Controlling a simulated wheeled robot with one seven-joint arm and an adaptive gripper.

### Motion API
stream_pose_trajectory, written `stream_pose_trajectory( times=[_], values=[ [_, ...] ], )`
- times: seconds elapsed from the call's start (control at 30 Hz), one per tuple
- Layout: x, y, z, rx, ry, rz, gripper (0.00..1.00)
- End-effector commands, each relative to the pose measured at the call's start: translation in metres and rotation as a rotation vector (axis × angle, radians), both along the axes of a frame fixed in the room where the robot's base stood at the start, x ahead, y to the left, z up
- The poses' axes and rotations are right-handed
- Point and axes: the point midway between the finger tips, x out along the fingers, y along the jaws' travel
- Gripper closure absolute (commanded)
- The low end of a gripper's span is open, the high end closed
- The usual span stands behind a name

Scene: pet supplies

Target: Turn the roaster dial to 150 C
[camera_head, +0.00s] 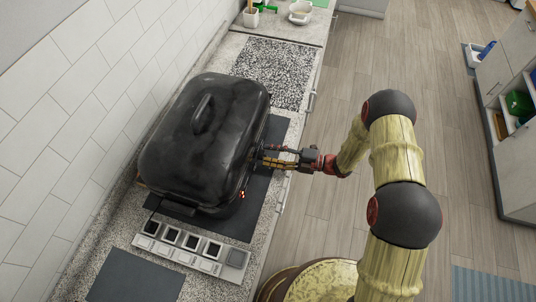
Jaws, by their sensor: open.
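A large black roaster (208,140) with a domed lid and a top handle stands on a dark mat (233,222) on the counter. My gripper (268,156) reaches in from the right and is open. Its fingertips are at the roaster's right side, near the rim; I cannot tell whether they touch it. A small red-orange glow (242,195) shows low on that same side, nearer the camera than my gripper. The dial and its markings cannot be made out from here.
A strip of small square dishes or samples (192,247) lies in front of the roaster. A speckled mat (272,72) lies behind it. A tiled wall (60,110) is close on the left. The wooden floor (440,120) on the right is mostly free up to a shelf unit (508,160).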

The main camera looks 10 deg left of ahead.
Motion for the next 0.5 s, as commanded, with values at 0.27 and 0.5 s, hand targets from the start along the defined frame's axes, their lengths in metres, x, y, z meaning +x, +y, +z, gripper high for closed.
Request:
stream_pose_trajectory(
  times=[0.27, 0.5],
  values=[
    [0.002, -0.057, 0.003, -0.001, 0.0, -0.007, 0.5],
    [0.002, -0.095, 0.004, 0.0, 0.0, -0.004, 0.5]
  ],
)
